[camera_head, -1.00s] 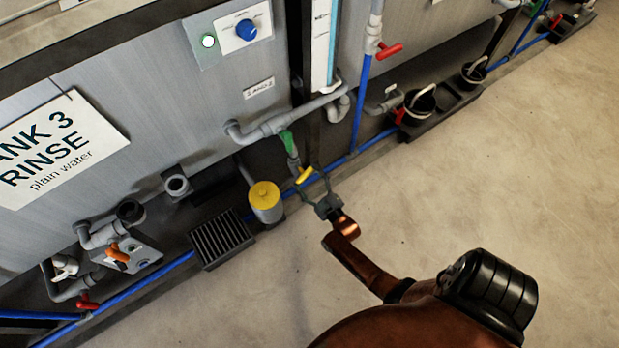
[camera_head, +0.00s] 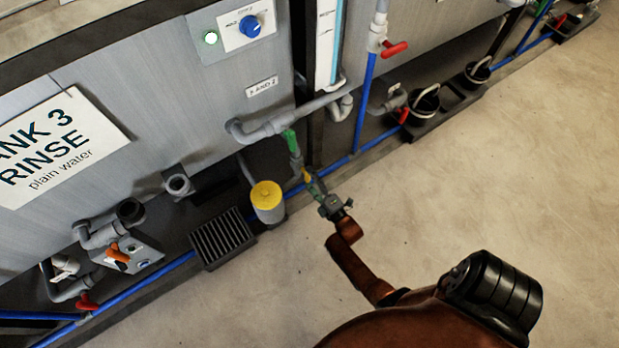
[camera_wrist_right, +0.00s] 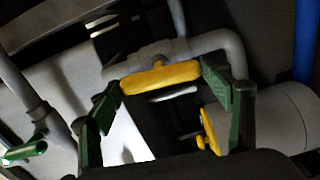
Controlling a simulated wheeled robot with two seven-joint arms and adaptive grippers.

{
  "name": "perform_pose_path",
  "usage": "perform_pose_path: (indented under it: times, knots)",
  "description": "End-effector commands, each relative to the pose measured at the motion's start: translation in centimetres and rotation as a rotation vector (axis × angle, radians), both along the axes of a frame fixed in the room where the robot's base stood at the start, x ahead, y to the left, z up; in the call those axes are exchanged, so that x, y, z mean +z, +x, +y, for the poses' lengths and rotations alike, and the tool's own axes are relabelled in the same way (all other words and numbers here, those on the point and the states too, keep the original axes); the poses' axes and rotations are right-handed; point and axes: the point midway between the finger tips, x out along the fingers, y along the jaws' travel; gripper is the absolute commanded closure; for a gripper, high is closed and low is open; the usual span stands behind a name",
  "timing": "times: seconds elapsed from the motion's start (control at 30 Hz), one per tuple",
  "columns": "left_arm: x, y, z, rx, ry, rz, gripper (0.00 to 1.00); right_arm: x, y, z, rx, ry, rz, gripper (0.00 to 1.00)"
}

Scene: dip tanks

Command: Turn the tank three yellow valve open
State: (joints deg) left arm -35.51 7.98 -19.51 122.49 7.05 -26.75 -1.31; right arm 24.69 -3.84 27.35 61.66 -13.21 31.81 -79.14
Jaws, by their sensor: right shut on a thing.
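The yellow valve handle (camera_head: 307,174) sits on the grey pipework below the tank front, low near the floor. In the right wrist view the yellow handle (camera_wrist_right: 160,77) is a bar lying across the picture, with a grey pipe behind it. My right gripper (camera_head: 313,184) reaches it from the floor side. In the wrist view my right gripper (camera_wrist_right: 165,85) has its green-padded fingers at the two ends of the bar, shut on it. The fingers partly hide the handle in the head view. My left gripper is not in view.
A canister with a yellow top (camera_head: 267,203) stands just left of the valve, beside a black grate (camera_head: 222,238). A blue pipe (camera_head: 359,105) rises to the right, with a red-handled valve (camera_head: 394,49). Open floor (camera_head: 480,170) lies to the right.

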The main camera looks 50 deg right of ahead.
Motion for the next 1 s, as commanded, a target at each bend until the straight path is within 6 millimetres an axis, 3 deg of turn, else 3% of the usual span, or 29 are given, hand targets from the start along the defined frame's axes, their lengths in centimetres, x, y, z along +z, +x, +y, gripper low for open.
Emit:
perform_pose_path:
  times: [0.73, 0.77, 1.0]
  knots:
    - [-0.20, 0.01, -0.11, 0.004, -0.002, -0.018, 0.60, -0.23, -0.17, -0.01, -0.001, -0.087, 0.025, 0.52]
    - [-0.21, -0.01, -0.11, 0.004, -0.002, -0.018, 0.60, -0.23, -0.17, -0.01, -0.001, -0.088, 0.025, 0.26]
    - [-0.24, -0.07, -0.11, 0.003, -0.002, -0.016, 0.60, -0.14, -0.08, 0.02, 0.000, -0.085, 0.022, 0.10]
